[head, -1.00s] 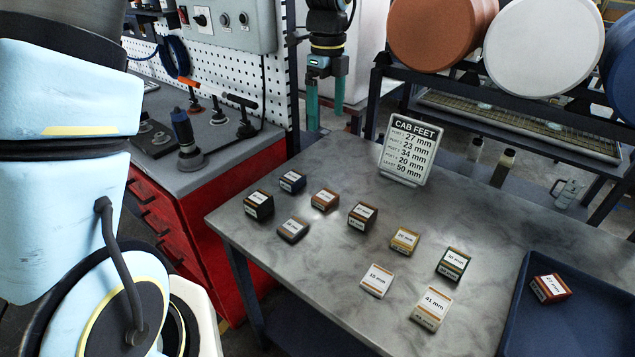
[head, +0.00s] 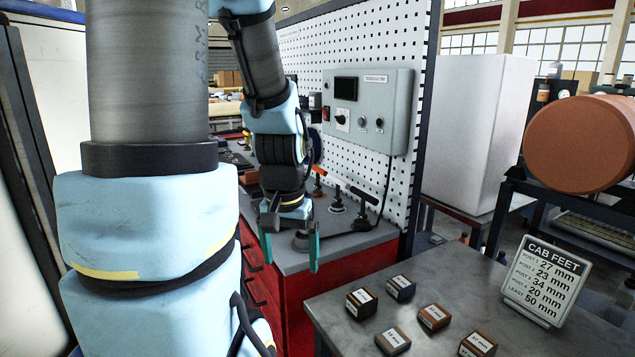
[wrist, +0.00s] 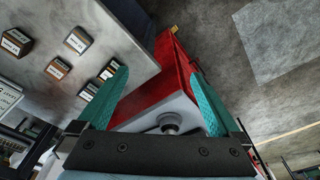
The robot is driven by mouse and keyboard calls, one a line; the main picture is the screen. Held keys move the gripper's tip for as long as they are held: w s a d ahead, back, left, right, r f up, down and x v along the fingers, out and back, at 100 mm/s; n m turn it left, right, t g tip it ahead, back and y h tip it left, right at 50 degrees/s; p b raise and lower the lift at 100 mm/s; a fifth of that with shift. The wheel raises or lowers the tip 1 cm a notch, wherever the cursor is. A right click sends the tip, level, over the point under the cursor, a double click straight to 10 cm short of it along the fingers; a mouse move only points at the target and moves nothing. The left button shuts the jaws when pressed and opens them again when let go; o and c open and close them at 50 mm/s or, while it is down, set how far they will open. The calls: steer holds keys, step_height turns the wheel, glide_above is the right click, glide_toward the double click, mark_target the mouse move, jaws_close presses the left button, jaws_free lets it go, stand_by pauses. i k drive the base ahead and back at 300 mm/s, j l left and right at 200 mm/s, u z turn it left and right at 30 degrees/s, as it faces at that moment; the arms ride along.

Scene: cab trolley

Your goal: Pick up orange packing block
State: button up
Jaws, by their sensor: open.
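The orange packing block (head: 434,316), with a white label on top, sits on the grey marbled table among other blocks. It also appears to be the orange-sided block (wrist: 58,68) left of the fingers in the wrist view. My gripper (head: 290,250) has two green fingers spread apart and pointing down, with nothing between them. It is beside the red cabinet and grey bench, left of the table and apart from the orange block. In the wrist view the open fingers (wrist: 160,85) frame the red cabinet and a grey top with a round dark fitting.
A CAB FEET sign (head: 545,280) stands at the right. A pegboard with a control box (head: 368,110) rises behind the bench.

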mark_target(435, 316)
steer(key=k+l+u, duration=0.15)
steer(key=k+u, duration=0.2)
steer(key=k+l+u, duration=0.1)
steer(key=k+u, duration=0.65)
steer(key=i+j, duration=0.05)
